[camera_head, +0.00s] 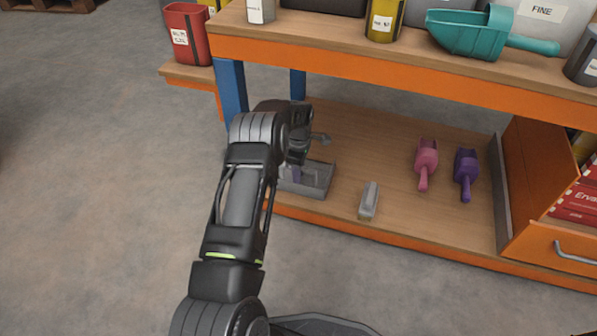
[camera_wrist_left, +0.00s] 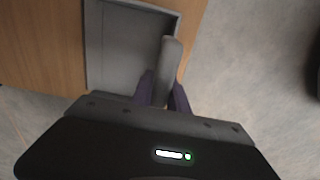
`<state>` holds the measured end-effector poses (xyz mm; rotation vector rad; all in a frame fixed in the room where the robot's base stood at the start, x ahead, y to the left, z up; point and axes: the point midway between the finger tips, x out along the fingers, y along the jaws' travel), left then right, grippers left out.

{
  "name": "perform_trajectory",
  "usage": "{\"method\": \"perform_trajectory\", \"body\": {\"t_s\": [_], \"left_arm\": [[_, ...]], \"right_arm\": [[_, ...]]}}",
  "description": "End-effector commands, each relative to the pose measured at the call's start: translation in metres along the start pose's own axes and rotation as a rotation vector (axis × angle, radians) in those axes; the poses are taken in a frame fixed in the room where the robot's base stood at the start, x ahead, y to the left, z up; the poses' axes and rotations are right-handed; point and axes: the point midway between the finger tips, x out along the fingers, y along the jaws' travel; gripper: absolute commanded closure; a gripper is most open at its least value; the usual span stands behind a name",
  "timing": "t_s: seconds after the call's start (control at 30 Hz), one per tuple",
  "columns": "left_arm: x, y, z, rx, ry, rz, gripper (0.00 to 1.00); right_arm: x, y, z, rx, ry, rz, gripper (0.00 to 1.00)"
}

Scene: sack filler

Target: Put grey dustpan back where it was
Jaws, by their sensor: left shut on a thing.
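The grey dustpan (camera_head: 318,181) is at the left front of the lower wooden shelf (camera_head: 350,140), near its orange front edge. I cannot tell whether it rests on the board or hangs just above it. My left gripper (camera_head: 294,173) is shut on the dustpan's handle, with the arm reaching in from the left. In the left wrist view the grey pan (camera_wrist_left: 122,45) lies over the wood, and its handle runs between the purple fingers of the left gripper (camera_wrist_left: 163,92). The arm hides part of the dustpan in the head view. My right gripper is not in view.
A small grey tool (camera_head: 369,200), perhaps a brush, lies right of the dustpan. A pink scoop (camera_head: 426,162) and a purple scoop (camera_head: 466,172) lie farther right. A blue post (camera_head: 231,92) and the upper shelf (camera_head: 340,68) stand close to the arm. Bare board lies between.

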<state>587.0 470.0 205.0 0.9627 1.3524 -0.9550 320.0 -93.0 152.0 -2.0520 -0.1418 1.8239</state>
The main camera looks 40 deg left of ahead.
Motion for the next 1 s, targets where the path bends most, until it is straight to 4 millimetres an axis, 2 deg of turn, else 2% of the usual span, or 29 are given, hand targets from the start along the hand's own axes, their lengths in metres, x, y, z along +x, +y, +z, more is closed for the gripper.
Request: {"method": "perform_trajectory", "body": {"t_s": [0.07,0.3,0.63,0.77,1.0], "left_arm": [[0.0,0.001,0.0,0.0,0.0,0.001,0.75],[0.0,0.0,0.0,0.0,0.0,0.001,0.56],[-0.003,0.0,0.0,0.0,0.0,0.0,0.55],[-0.017,0.001,0.0,0.001,0.0,0.002,0.55],[-0.058,0.001,0.0,0.0,0.0,0.002,0.55]], "right_arm": [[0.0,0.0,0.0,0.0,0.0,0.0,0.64],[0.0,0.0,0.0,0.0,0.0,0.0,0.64],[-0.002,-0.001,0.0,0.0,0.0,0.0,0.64],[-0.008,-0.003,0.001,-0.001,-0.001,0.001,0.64],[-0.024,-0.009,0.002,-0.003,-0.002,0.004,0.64]]}}
